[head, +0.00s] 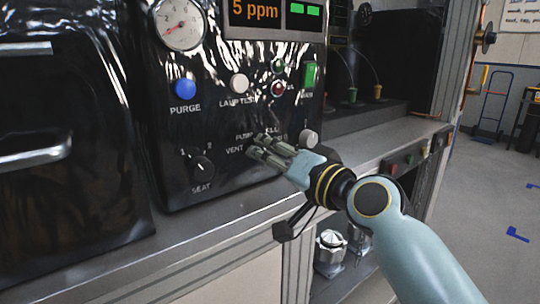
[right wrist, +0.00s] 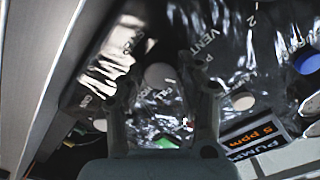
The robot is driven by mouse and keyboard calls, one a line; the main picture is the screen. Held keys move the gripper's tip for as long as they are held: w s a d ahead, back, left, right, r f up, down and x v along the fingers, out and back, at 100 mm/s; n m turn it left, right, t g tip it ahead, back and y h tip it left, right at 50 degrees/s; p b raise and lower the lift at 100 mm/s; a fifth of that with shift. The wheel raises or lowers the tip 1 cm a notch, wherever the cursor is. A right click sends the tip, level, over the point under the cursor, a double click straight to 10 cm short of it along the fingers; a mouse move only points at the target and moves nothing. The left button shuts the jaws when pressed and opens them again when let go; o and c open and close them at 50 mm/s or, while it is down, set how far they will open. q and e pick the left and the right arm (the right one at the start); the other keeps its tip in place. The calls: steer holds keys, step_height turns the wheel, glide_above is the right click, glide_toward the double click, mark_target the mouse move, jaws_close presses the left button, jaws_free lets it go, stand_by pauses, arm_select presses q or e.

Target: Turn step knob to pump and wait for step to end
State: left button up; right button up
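My left gripper is out of view.
Near the gripper are a light round knob (head: 308,138), the SEAT knob (head: 202,167), the blue PURGE button (head: 184,88), the LAMP TEST button (head: 239,83) and a green switch (head: 310,75). A gauge (head: 180,24) is above. A grey ledge (head: 220,225) runs below the panel.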

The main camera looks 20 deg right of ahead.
steer(key=o, duration=0.4)
steer(key=shift+c, duration=0.2)
steer(key=v, duration=1.2)
steer(key=d+f+m+g+h+b, duration=0.1)
steer(key=d+f+g+h+b, duration=0.15)
steer(key=f, duration=1.85)
steer(key=s+d+f+g+h, duration=0.15)
steer(key=s+f, duration=0.25)
steer(key=f, duration=0.6)
steer(key=s+d+f+g+h, duration=0.1)
steer(key=s+d+f+g, duration=0.2)
steer(key=f, duration=0.6)
steer(key=s+d+f+n+g+h, duration=0.1)
steer(key=s+f+g, duration=0.1)
steer(key=s+f, duration=0.55)
steer(key=s+d+f+n+g, duration=0.1)
steer(key=s+f+n+g, duration=0.15)
steer(key=s+f, duration=0.5)
steer(key=s+f+n+g, duration=0.1)
steer(key=s+f, duration=0.3)
steer(key=s, duration=0.6)
steer(key=s+d+f+n+g+h, duration=0.1)
steer(key=s+f+n+g, duration=0.1)
steer(key=s, duration=0.7)
step_height(320, 180, down, 2)
steer(key=shift+s+d+g+b, duration=0.3)
steer(key=shift+s+g+b, duration=0.1)
steer(key=shift+g, duration=0.45)
